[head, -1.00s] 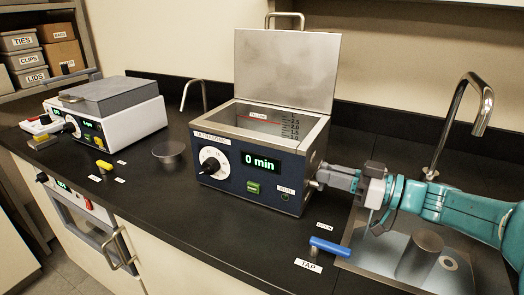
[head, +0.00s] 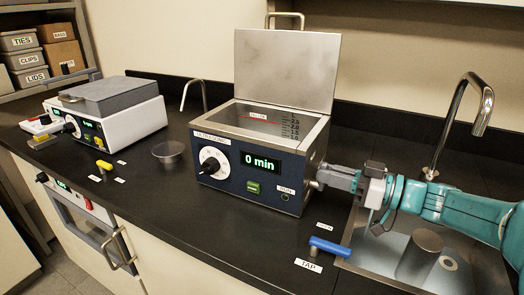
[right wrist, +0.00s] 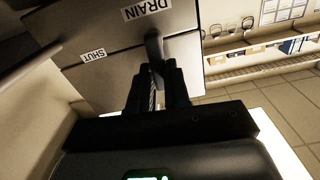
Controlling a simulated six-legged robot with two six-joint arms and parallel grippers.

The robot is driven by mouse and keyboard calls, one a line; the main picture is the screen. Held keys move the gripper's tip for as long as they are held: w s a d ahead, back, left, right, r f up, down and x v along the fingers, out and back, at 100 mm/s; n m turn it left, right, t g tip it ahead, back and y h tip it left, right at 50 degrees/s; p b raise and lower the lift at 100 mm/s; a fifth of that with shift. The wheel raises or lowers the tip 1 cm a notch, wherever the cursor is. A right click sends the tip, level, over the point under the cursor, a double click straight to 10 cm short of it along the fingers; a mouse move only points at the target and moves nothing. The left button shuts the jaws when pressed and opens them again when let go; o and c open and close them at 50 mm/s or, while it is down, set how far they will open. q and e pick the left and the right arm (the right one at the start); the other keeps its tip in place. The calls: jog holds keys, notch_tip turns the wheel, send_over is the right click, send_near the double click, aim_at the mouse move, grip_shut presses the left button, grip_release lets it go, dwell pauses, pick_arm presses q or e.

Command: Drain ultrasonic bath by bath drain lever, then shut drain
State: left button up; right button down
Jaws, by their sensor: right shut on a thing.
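The ultrasonic bath (head: 240,180) stands on the black counter with its steel lid raised (head: 286,68). Its display reads 0 min, and a red line and scale marks show on the inner wall. My right gripper (head: 322,180) reaches in from the right to the bath's right side. In the right wrist view my right gripper (right wrist: 158,75) is shut on the drain lever (right wrist: 153,47), a dark bar between the labels DRAIN (right wrist: 147,8) and SHUT (right wrist: 93,55). The lever is mostly hidden by the fingers in the head view. My left gripper is out of view.
A sink (head: 385,250) with a tall faucet (head: 470,110) lies right of the bath, under my right arm. A blue tap handle (head: 329,246) stands in front of it.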

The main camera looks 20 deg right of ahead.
jog(key=shift+f, duration=0.2)
jog(key=m, duration=0.3)
jog(key=w+d+m, duration=0.1)
jog(key=m, duration=0.1)
jog(key=shift+f, duration=0.25)
jog(key=m, duration=0.3)
jog(key=f+m, duration=0.1)
jog(key=m, duration=0.2)
jog(key=d+f+m, duration=0.1)
jog(key=m, duration=0.3)
jog(key=shift+w+f, duration=0.1)
jog(key=shift+w, duration=0.3)
jog(key=c, duration=1.4)
grip_release()
jog(key=shift+f+m, duration=0.2)
jog(key=shift+m, duration=0.8)
jog(key=o, duration=0.4)
jog(key=shift+d, duration=0.1)
jog(key=shift+r, duration=0.15)
jog(key=shift+c, duration=0.5)
